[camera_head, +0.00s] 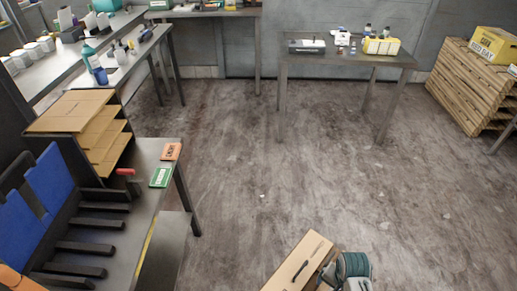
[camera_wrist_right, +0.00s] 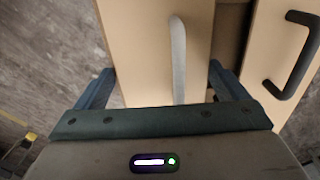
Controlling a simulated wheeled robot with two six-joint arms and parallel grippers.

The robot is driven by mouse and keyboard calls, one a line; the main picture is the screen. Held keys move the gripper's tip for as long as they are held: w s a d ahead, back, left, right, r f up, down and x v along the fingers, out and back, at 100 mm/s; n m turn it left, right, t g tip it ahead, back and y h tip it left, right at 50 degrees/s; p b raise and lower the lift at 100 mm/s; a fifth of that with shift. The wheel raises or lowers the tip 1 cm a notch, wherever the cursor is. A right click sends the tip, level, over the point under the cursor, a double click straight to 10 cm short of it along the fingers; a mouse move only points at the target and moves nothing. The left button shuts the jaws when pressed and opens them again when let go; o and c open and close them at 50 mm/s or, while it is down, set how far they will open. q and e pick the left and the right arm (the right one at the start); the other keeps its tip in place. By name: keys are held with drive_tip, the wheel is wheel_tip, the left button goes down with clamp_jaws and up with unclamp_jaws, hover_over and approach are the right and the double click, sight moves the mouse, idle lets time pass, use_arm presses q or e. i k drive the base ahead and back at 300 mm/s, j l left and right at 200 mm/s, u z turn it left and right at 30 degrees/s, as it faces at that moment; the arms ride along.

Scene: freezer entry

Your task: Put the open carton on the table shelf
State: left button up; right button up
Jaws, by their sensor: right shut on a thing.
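In the right wrist view, a tan panel of the carton (camera_wrist_right: 140,40) with a pale grey strip lies between the fingers of my right gripper (camera_wrist_right: 162,88). A dark gap and a second panel with a black handle show to its right. My right gripper (camera_head: 337,272) is shut on the carton at its right side. The carton's lower part is cut off. The left table (camera_head: 150,200) has a lower shelf (camera_head: 168,252), bare where visible.
The left table bears a tiered brown organizer (camera_head: 75,110), a black rack with blue panels (camera_head: 50,180), and green (camera_head: 160,177) and orange (camera_head: 171,151) cards. A back table (camera_head: 345,58) holds small items. Pallets (camera_head: 465,90) stand at right. The middle floor is clear.

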sight(154, 244)
drive_tip(key=i+l+u, duration=0.2)
drive_tip(key=u, duration=0.25)
drive_tip(key=i+l+u, duration=0.15)
drive_tip(key=u, duration=0.35)
drive_tip(key=i+l+u, duration=0.1)
drive_tip(key=l+u, duration=0.35)
drive_tip(key=i+l+u, duration=0.1)
drive_tip(key=l+u, duration=0.15)
drive_tip(key=u, duration=0.25)
